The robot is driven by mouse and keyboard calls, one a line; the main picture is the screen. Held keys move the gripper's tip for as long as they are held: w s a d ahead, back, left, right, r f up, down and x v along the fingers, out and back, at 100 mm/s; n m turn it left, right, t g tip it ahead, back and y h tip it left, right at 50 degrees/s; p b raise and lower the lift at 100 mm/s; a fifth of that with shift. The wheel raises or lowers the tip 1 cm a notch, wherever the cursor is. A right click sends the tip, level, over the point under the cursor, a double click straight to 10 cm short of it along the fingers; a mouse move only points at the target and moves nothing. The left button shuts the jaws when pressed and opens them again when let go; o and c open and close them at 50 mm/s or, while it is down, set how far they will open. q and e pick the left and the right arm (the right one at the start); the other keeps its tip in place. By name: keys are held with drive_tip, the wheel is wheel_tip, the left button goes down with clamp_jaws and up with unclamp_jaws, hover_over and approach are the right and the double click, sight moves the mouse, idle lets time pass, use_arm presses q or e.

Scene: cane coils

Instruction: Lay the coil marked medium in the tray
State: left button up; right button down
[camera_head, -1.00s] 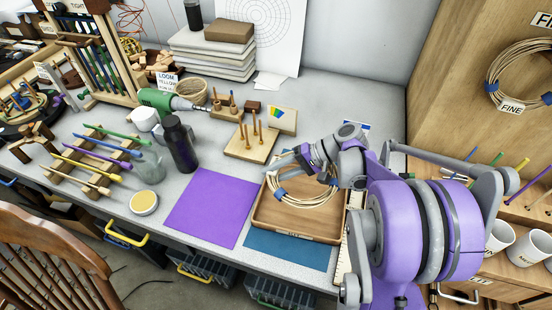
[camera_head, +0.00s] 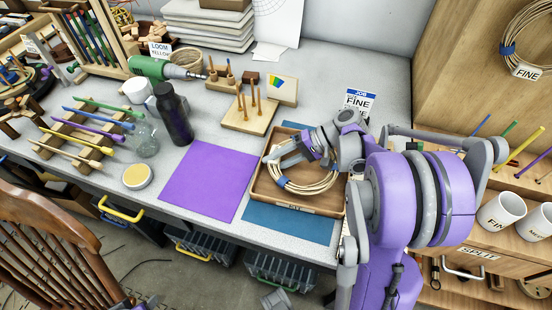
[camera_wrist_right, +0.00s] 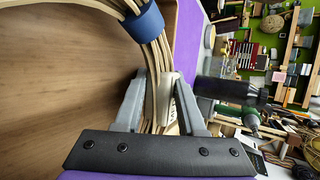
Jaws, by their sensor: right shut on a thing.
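A coil of pale cane (camera_head: 318,186) with blue bands is inside the outline of the wooden tray (camera_head: 297,207). Whether it rests on the tray floor is unclear. My right gripper (camera_head: 275,161) is shut on the coil at its left side. In the right wrist view the coil (camera_wrist_right: 152,45) passes between the gripper's fingers (camera_wrist_right: 162,95), with a blue band just beyond. A cream tag between the fingers is too covered to read. The tray floor (camera_wrist_right: 70,75) fills the left of that view. My left gripper does not show clearly.
The tray stands on a blue mat (camera_head: 290,226), beside a purple mat (camera_head: 208,181). A job card (camera_head: 358,102) reading FINE stands behind. Another coil (camera_head: 507,40), tagged FINE, hangs on the wooden panel at right. A dark bottle (camera_head: 173,115) stands left of the pegged block (camera_head: 250,116).

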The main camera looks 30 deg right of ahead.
drive_tip(key=shift+f, duration=0.15)
drive_tip(key=shift+c, duration=2.1)
unclamp_jaws()
drive_tip(key=p+v, duration=0.1)
drive_tip(key=v, duration=1)
drive_tip(key=shift+a, duration=0.1)
